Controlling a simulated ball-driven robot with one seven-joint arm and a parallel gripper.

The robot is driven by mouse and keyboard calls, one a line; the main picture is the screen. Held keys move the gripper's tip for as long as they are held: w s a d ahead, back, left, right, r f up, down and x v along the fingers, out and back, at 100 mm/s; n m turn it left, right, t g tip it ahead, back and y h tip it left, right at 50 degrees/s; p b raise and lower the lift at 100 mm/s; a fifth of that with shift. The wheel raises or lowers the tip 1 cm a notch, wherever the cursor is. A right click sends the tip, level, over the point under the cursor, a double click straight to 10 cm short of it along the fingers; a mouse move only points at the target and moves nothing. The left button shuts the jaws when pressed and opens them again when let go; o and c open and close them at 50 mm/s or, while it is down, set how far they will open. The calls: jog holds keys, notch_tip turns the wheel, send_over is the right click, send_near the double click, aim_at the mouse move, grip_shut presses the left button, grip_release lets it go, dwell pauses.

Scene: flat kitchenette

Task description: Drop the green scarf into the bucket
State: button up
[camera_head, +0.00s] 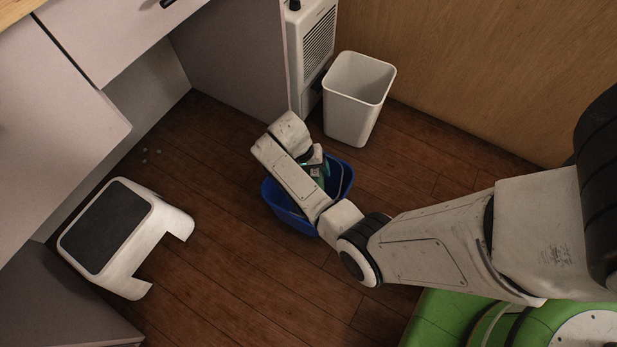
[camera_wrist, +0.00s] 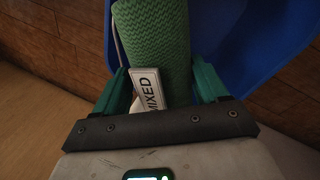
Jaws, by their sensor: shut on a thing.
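The green scarf (camera_wrist: 152,35) shows in the wrist view as a textured, rolled shape between the green fingers of my gripper (camera_wrist: 162,82). My gripper is shut on it. The blue bucket (camera_head: 284,212) stands on the floor in the middle of the head view, with my gripper (camera_head: 317,168) over or within its opening; the exact depth is unclear. In the wrist view the blue bucket (camera_wrist: 238,45) lies behind the scarf. A white label reading "MIXED" (camera_wrist: 147,92) shows between the fingers; what it is attached to is unclear. My arm hides part of the bucket.
A white bin (camera_head: 352,105) stands behind the bucket, beside a white heater (camera_head: 312,50). Bare wooden floor (camera_head: 225,255) lies between stool and bucket.

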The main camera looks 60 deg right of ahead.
jog(key=o, duration=1.1)
jog(key=shift+f, duration=0.1)
jog(key=p+v, duration=0.5)
jog(key=v, duration=0.5)
jog(key=shift+w+a+r, duration=0.1)
jog(key=shift+r, duration=0.3)
